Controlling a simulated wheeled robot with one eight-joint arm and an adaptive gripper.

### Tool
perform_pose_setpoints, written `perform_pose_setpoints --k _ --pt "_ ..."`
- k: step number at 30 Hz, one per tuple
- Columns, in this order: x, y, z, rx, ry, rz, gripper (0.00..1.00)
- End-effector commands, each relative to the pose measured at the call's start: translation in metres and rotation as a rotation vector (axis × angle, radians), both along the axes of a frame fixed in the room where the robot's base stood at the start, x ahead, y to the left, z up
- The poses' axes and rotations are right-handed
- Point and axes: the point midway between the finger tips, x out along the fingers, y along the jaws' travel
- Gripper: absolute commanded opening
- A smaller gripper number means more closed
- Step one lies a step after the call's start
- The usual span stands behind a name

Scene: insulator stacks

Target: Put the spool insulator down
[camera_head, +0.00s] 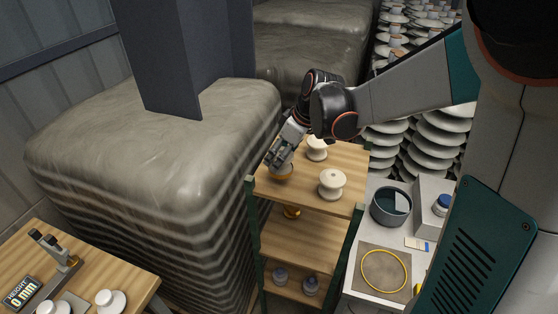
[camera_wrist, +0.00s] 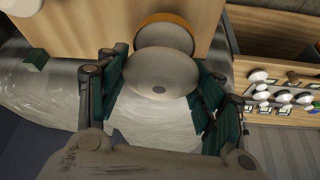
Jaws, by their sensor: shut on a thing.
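The spool insulator (camera_wrist: 160,75) is pale grey in the wrist view, its round end facing the camera. My gripper (camera_wrist: 160,88) has its green fingers on both sides of it, shut on it. An orange-brown round rim (camera_wrist: 165,18) shows at its far end, against the wooden board. In the head view my gripper (camera_head: 275,158) is tilted down over the left part of the rack's top shelf (camera_head: 310,193). A tan round rim (camera_head: 284,174) shows just under the fingers. I cannot tell whether it rests on the shelf. The rest of the spool is hidden.
Two white spools stand on the top shelf, one behind (camera_head: 317,149) and one at the right front (camera_head: 332,184). A grey bucket (camera_head: 391,207) stands on the white bench to the right. A wrapped stack (camera_head: 150,160) stands close on the left.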

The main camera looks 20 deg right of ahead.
Motion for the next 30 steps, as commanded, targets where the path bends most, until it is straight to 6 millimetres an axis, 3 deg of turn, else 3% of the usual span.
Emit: perform_pose_setpoints --k 9,21,22,24,30 --pt "0.000 0.000 -0.036 0.000 0.000 0.000 0.37" --pt "0.000 0.000 -0.041 0.000 0.000 0.000 0.37" --pt "0.000 0.000 -0.042 0.000 0.000 0.000 0.64" --pt "0.000 0.000 -0.041 0.000 0.000 0.000 0.80" --pt "0.000 0.000 -0.040 0.000 0.000 0.000 0.81"
